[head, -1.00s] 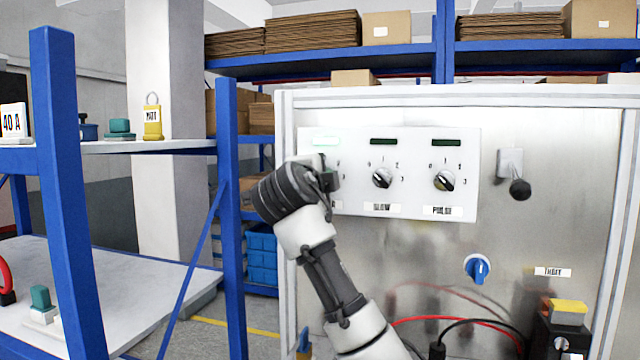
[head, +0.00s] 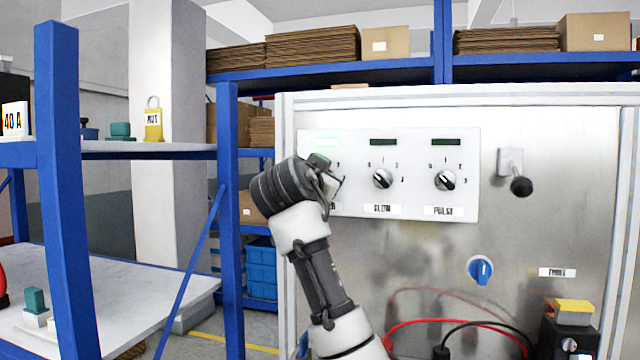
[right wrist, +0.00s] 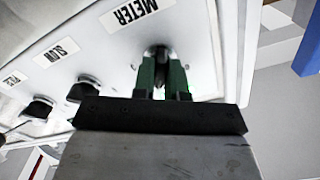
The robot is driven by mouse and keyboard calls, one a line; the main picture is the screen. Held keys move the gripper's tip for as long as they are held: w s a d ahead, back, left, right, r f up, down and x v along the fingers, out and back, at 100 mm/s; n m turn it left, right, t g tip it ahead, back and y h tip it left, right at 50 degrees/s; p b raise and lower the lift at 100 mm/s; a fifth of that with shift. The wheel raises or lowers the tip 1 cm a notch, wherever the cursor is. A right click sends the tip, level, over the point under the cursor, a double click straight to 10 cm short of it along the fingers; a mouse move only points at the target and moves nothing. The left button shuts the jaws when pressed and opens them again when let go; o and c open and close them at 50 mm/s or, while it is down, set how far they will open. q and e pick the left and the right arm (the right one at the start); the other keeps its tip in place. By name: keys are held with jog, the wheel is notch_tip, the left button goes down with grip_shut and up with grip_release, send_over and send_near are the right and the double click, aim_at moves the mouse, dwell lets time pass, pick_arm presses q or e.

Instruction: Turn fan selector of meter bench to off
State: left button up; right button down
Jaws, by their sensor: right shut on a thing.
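The white selector panel (head: 400,212) on the bench front carries a row of black knobs. The knob over the METER label (right wrist: 160,53) shows between the green fingers of my right gripper (right wrist: 163,62), which is shut on it. In the head view my wrist hides that knob and most of the gripper. The SLOW knob (head: 382,180) and PULSE knob (head: 445,180) are free to its right, each under a dark display window. A blue rotary knob (head: 481,269) sits lower right on the metal face. I cannot read any fan label. My left gripper is out of view.
A black-ball lever (head: 520,186) sticks out right of the panel. Red and black cables (head: 440,323) loop low on the bench, beside a black box with a yellow top (head: 573,307). A blue-framed shelf (head: 228,200) stands close on the left.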

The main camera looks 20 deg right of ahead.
jog(key=shift+w+f+n+b, duration=0.1)
jog(key=shift+f+n+b, duration=0.05)
jog(key=shift+n, duration=3.55)
jog(key=shift+f+n+b, duration=0.1)
jog(key=shift+n+b, duration=0.05)
jog(key=shift+n, duration=3.55)
jog(key=c, duration=1.2)
grip_release()
jog(key=shift+r, duration=0.15)
jog(key=shift+o, duration=0.2)
jog(key=b+v, duration=0.5)
jog(key=v, duration=0.6)
jog(key=shift+b, duration=0.35)
